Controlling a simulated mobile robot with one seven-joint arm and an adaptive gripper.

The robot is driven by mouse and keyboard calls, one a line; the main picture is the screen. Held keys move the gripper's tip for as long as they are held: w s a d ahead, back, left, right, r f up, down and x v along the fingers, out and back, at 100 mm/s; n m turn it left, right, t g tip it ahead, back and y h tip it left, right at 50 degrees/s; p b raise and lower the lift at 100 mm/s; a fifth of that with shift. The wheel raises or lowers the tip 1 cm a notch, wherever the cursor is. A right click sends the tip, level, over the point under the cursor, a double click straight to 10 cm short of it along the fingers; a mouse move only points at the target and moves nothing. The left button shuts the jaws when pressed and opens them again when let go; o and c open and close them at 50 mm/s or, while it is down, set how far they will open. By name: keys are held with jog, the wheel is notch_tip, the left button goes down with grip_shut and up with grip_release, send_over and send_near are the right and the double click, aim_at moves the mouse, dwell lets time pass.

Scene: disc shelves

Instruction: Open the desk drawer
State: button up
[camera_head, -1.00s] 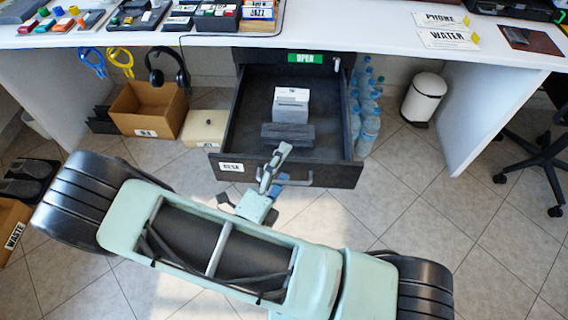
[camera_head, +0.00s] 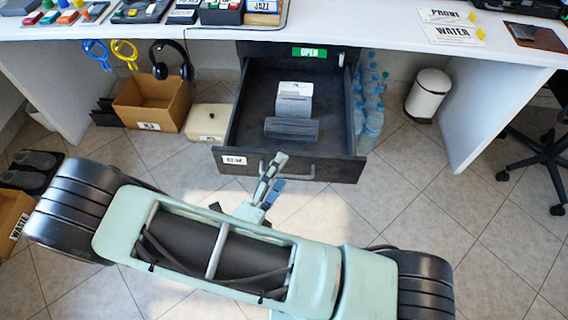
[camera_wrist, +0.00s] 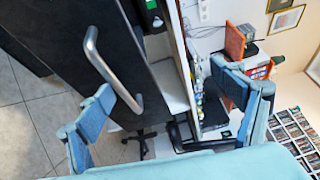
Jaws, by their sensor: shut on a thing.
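The dark desk drawer (camera_head: 335,169) stands well out from under the white desk in the head view, its inside showing. A grey bar handle (camera_head: 300,179) is on its front; it also shows in the wrist view (camera_wrist: 105,68). In the wrist view my gripper's fingers (camera_wrist: 166,98) look spread, with the handle's lower end beside the left finger. The exact contact is hard to see.
The drawer holds a white-and-grey box (camera_head: 294,98) and a dark grey block (camera_head: 291,129). A cardboard box (camera_head: 152,102) and headphones are left, water bottles (camera_head: 372,118) and a white bin (camera_head: 428,94) right.

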jog(key=shift+s+a+r, duration=0.3)
jog(key=shift+s+r, duration=0.1)
jog(key=shift+r, duration=0.2)
jog(key=c, duration=0.5)
jog(key=shift+s+a+f, duration=0.1)
jog(key=shift+s+f, duration=0.05)
jog(key=shift+s, duration=0.1)
jog(key=c, duration=0.9)
jog(key=f+v, duration=0.1)
jog(key=v, duration=0.5)
jog(key=shift+s+b, duration=0.25)
jog(key=shift+b, duration=0.2)
